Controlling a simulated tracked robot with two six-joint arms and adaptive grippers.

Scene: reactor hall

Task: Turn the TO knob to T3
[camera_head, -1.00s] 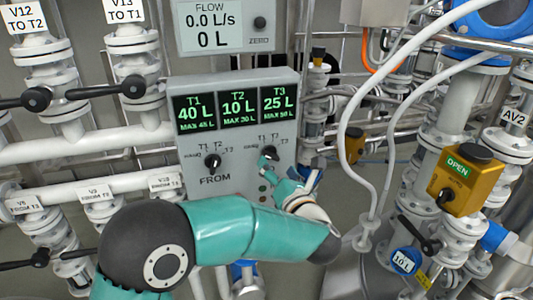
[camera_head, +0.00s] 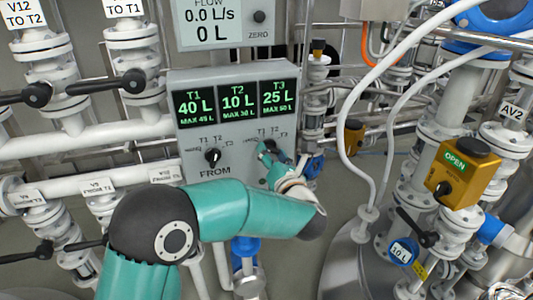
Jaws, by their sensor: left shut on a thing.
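The grey control panel (camera_head: 230,170) stands in the middle, with three green displays reading T1 40 L, T2 10 L and T3 25 L. The FROM knob (camera_head: 212,156) is black and in plain view on its lower left. The TO knob is at the lower right of the panel, hidden by my left gripper (camera_head: 268,148). Small T1, T2 and T3 marks show above it. My left gripper is shut on the TO knob, with the teal arm coming in from the lower left. The knob's pointer direction cannot be made out. My right gripper is not in view.
A flow meter (camera_head: 212,22) reading 0.0 L/s and 0 L is above the panel. White valves and pipes (camera_head: 60,150) fill the left. A yellow OPEN actuator (camera_head: 462,174) and pale hoses (camera_head: 350,120) are on the right.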

